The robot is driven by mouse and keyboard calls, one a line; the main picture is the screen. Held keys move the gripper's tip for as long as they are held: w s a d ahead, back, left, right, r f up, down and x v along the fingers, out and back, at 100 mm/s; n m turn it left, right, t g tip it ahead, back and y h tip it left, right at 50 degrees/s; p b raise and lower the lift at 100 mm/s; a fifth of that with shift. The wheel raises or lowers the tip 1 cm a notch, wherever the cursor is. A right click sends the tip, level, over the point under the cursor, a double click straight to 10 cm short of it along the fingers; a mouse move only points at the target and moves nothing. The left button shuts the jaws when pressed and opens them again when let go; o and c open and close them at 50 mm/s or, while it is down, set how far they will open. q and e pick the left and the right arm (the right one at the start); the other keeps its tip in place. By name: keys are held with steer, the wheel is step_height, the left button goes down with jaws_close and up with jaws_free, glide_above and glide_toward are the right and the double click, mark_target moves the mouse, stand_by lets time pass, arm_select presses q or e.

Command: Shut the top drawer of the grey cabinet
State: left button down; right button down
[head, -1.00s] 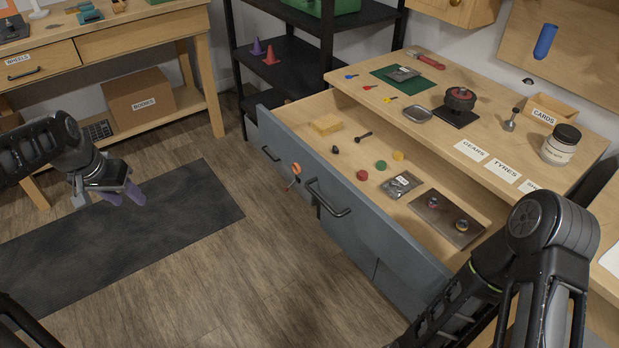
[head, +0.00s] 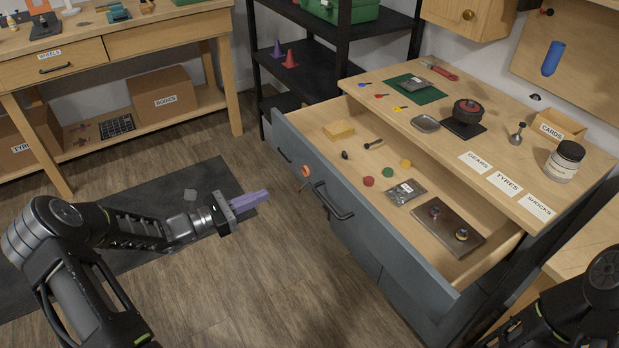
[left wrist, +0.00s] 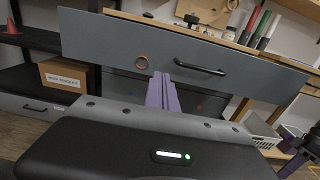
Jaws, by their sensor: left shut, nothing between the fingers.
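The grey cabinet's top drawer (head: 400,238) is pulled far out, its inside showing. A purple-fingered gripper, seemingly my right (left wrist: 290,165), shows partly at the lower right.
The drawer holds a yellow block (head: 338,131), coloured discs, a bagged part (head: 404,192) and a metal plate (head: 447,228). The wooden cabinet top (head: 400,80) carries a wheel (head: 466,110) and a jar (head: 564,161).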

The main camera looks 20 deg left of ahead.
mark_target(315, 174)
arm_select(q)
steer(key=x, duration=1.4)
steer(key=shift+p, duration=0.4)
steer(key=shift+w+d, duration=0.1)
